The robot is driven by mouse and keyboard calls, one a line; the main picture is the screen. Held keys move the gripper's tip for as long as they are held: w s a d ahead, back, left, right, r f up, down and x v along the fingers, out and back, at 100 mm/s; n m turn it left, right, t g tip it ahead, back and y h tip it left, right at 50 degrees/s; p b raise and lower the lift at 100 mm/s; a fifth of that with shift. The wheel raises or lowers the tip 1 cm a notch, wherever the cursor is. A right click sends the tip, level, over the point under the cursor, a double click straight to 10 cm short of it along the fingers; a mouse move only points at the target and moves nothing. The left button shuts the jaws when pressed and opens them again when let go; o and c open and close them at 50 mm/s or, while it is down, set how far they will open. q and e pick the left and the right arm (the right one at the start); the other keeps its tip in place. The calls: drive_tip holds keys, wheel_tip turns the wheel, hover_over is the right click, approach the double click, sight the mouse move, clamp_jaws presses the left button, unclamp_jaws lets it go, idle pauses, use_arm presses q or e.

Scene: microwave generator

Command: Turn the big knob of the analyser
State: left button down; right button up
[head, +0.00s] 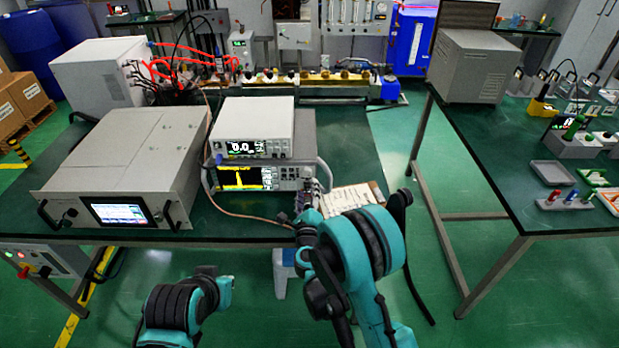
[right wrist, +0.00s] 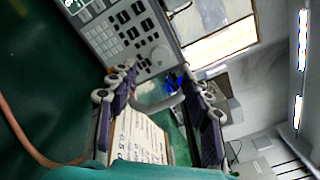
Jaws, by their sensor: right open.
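The analyser (head: 264,179) stands on the green bench under a white meter, its dark screen showing a yellow trace. In the right wrist view its keypad panel appears tilted, with the big round knob (right wrist: 161,56) on it. My right gripper (head: 304,208) is in front of the analyser's right end, and its fingers cover part of that panel in the head view. In the right wrist view the right gripper (right wrist: 159,88) is open and empty. The knob lies beyond the fingertips, roughly between them, apparently apart from them. My left gripper is not visible; only part of that arm shows.
The white meter (head: 253,128) rests on the analyser. A large grey unit (head: 128,165) stands to the left. A clipboard (head: 352,197) lies to the right of the analyser. A cable (head: 245,214) runs along the front of the bench. A second bench (head: 478,150) stands at right.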

sight(307, 174)
drive_tip(key=w+b, duration=0.1)
drive_tip(key=w, duration=0.4)
drive_tip(key=shift+w, duration=0.7)
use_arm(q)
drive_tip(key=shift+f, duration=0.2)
use_arm(e)
clamp_jaws()
